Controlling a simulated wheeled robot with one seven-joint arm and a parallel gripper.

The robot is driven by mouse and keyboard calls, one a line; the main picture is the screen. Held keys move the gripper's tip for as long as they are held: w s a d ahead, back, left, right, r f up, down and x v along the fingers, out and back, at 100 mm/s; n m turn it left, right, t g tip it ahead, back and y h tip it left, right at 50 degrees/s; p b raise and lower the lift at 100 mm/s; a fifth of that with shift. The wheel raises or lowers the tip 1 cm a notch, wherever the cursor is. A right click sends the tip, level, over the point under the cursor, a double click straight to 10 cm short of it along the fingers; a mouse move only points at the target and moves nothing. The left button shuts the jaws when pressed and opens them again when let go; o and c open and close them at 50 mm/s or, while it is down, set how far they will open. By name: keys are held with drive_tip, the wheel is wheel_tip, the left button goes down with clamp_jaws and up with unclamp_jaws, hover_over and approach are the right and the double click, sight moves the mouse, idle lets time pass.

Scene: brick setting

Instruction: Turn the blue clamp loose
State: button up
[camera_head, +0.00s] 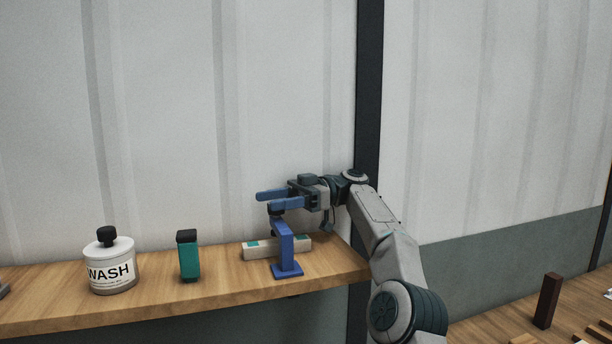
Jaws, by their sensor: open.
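The blue clamp (286,247) stands upright on the wooden shelf, near its right end. It has a flat blue foot and a blue post, with a small dark part at its top. My gripper (266,201) reaches in from the right at the height of the clamp's top. Its two blue fingers point left and are apart. The fingers are very close to the clamp's dark top part. I cannot tell whether they touch it, and the fingers partly hide it.
A pale bar with teal patches (259,250) lies behind the clamp's post. A teal bottle with black cap (189,260) and a white WASH jar (110,270) stand to the left on the wooden shelf (225,296). A dark upright block (547,301) stands on a lower right surface.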

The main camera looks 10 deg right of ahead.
wheel_tip(320, 180, up, 3)
drive_tip(key=shift+r+p, duration=0.1)
drive_tip(key=shift+p, duration=0.9)
drive_tip(key=s+d+r+p, duration=0.4)
drive_tip(key=d+r, duration=0.2)
drive_tip(key=d, duration=0.5)
drive_tip(key=shift+r, duration=0.4)
